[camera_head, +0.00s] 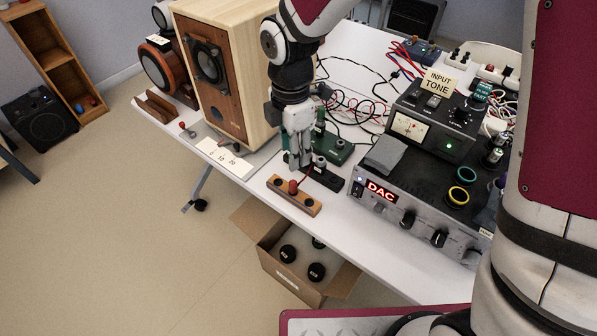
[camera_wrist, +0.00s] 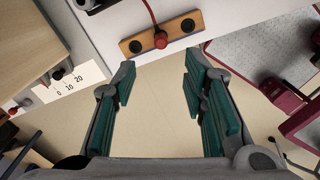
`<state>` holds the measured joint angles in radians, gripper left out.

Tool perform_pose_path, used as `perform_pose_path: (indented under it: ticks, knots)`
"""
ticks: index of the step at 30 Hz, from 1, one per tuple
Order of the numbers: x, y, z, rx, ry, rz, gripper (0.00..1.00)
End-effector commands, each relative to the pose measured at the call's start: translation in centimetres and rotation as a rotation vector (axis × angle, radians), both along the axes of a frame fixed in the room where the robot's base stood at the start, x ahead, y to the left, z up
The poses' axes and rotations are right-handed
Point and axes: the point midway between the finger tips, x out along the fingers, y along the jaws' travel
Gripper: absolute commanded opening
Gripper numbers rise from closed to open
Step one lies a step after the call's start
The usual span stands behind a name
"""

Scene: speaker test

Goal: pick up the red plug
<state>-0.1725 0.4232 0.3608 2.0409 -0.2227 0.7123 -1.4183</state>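The red plug (camera_head: 293,187) stands at the middle of a small wooden block (camera_head: 308,207) near the table's front edge, with a red cable running from it. In the wrist view the red plug (camera_wrist: 160,39) shows between two dark sockets on the wooden block (camera_wrist: 135,46). My gripper (camera_head: 298,164) is above and just behind the block in the head view. In the wrist view my gripper (camera_wrist: 161,66) has its green-padded fingers spread wide with nothing between them. The plug lies beyond the fingertips, roughly centred between them.
A wooden speaker (camera_head: 235,75) stands left of my gripper. The DAC unit (camera_head: 412,200) and the input tone box (camera_head: 430,120) are to the right. A small black block (camera_head: 326,177) sits close behind the wooden block. An open cardboard box (camera_head: 290,280) is on the floor below.

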Motion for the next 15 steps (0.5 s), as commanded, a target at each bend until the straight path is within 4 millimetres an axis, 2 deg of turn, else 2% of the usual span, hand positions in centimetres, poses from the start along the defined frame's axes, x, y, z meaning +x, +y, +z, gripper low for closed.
perform_pose_path:
  ticks: [3,9,15]
  knots:
    - [-0.1,-0.1,-2.5,-0.003,0.007,-0.002,0.40]
    - [-0.1,-0.1,-6.0,-0.002,0.004,-0.004,0.40]
    - [-0.1,-0.1,-7.4,-0.001,0.003,-0.005,0.40]
